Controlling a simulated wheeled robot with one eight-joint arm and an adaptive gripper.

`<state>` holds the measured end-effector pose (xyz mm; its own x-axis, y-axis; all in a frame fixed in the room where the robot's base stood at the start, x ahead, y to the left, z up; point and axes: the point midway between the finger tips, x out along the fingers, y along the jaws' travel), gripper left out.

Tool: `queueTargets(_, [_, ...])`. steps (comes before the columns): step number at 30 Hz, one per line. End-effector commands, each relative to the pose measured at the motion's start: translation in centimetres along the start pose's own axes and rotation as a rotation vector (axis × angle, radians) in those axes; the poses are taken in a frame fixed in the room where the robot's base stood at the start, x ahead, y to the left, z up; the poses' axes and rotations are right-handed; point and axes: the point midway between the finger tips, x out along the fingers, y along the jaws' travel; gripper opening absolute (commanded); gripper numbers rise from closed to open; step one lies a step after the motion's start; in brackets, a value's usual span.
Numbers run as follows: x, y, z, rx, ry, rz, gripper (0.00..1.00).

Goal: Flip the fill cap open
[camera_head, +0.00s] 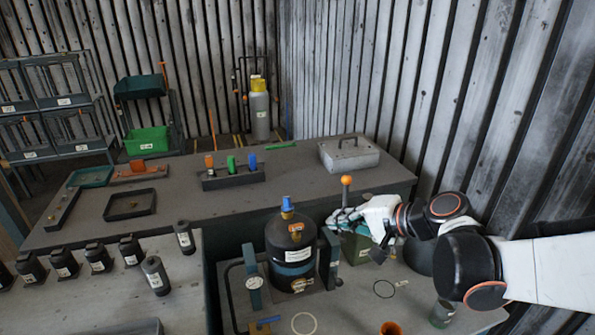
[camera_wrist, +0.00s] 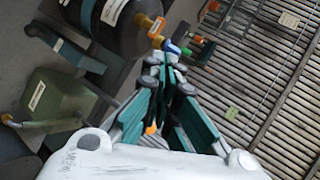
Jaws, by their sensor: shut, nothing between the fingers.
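A dark round tank (camera_head: 291,250) stands upright on the near bench, with a pale label and a blue cap (camera_head: 287,204) on top. It also shows in the wrist view (camera_wrist: 122,22), at the upper left. An orange piece (camera_head: 296,227) sits on its upper part. I cannot tell for sure which piece is the fill cap, or whether it is open. My gripper (camera_head: 333,220) is shut and empty, to the right of the tank top, pointing left. In the wrist view its closed fingers (camera_wrist: 163,62) point toward small blue and orange pieces; contact cannot be told.
A green box (camera_head: 356,247) with an orange-knobbed lever (camera_head: 346,181) is beside the tank, partly behind my gripper. Dark upright posts flank the tank. Several black bottles (camera_head: 97,257) stand on the left bench. A grey case (camera_head: 349,155) lies behind.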

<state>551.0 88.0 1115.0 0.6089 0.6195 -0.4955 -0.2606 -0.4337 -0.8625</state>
Motion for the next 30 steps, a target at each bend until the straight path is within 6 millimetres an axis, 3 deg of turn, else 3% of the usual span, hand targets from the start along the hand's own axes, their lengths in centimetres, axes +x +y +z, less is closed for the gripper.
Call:
queueTargets(6, [1.8,0.6,-2.5,0.139,-0.012,-0.148,0.00])
queueTargets(12, [2.4,0.9,-3.8,0.220,-0.024,-0.242,0.00])
queueTargets(30, [2.8,1.0,-4.2,0.249,-0.029,-0.278,0.00])
